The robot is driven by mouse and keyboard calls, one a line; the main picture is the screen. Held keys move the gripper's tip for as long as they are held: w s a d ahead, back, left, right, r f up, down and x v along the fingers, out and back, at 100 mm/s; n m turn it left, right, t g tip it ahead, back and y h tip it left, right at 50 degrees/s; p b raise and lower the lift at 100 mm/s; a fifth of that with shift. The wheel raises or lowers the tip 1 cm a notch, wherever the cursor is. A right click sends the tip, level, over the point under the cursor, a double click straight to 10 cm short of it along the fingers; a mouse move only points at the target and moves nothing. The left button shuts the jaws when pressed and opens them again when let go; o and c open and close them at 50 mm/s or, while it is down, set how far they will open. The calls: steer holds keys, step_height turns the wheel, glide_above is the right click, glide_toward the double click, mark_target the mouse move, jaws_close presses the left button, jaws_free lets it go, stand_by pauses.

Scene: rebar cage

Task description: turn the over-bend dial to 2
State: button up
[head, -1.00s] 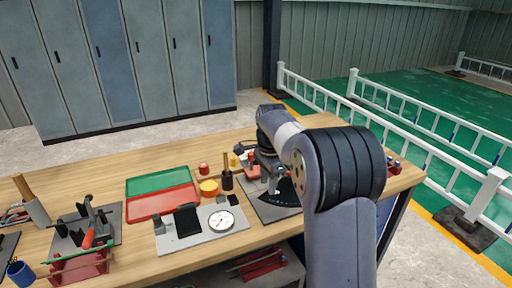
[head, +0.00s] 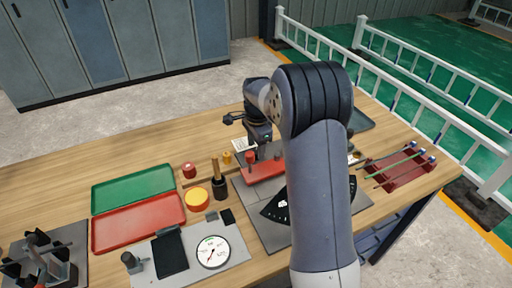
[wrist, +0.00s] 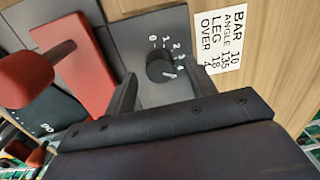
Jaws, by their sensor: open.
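In the wrist view the over-bend dial (wrist: 160,66) is a small dark round knob on a grey plate, with white numbers 0 to 4 around its upper and right side. A pale mark on the knob points to the lower right, near or just past the 4; the exact setting is hard to tell. My gripper (wrist: 164,82) is open, with one finger on each side of the knob. I cannot tell whether either finger touches it. In the head view my arm hides the dial.
A red block with a red knob-ended lever (wrist: 75,60) lies left of the dial. A white card (wrist: 219,45) lists BAR, ANGLE, LEG and OVER. On the bench are a red tray (head: 138,222), a round gauge (head: 213,252) and a red rack (head: 405,170) of rods.

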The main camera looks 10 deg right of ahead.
steer(key=shift+f, duration=0.7)
steer(key=shift+c, duration=0.5)
steer(key=c, duration=0.9)
steer(key=shift+o, duration=0.2)
steer(key=shift+n, duration=0.3)
steer(key=n, duration=0.5)
steer(key=n+p, duration=0.1)
steer(key=n, duration=0.5)
